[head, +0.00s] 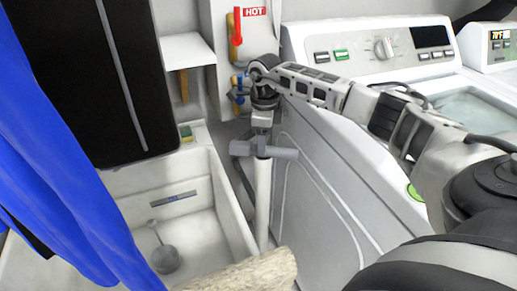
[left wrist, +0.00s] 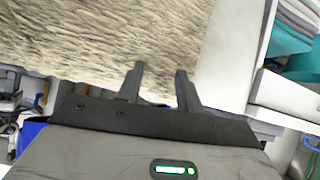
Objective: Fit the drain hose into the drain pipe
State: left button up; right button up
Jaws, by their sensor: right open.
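A white upright pipe (head: 262,205), which looks like the drain pipe, stands in the gap between the sink and the washer. My right gripper (head: 263,153) points down at the top of this pipe, with its grey jaws spread to either side. I cannot tell whether it touches the pipe. I cannot make out the drain hose clearly; a thin dark line (head: 240,185) runs down the gap left of the pipe. My left gripper (left wrist: 160,72) shows in the left wrist view, its two dark fingers apart and empty in front of a beige furry surface.
The white sink (head: 238,215) is left of the pipe and the white washer (head: 325,190) right. Red (head: 236,30) and blue (head: 238,88) valve handles are on the wall. A blue cloth (head: 50,150) hangs at left. A beige furry thing (head: 245,275) lies low in front.

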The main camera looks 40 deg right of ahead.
jog(key=shift+f, duration=1.35)
jog(key=c, duration=1.1)
grip_shut()
jog(key=shift+r, duration=0.2)
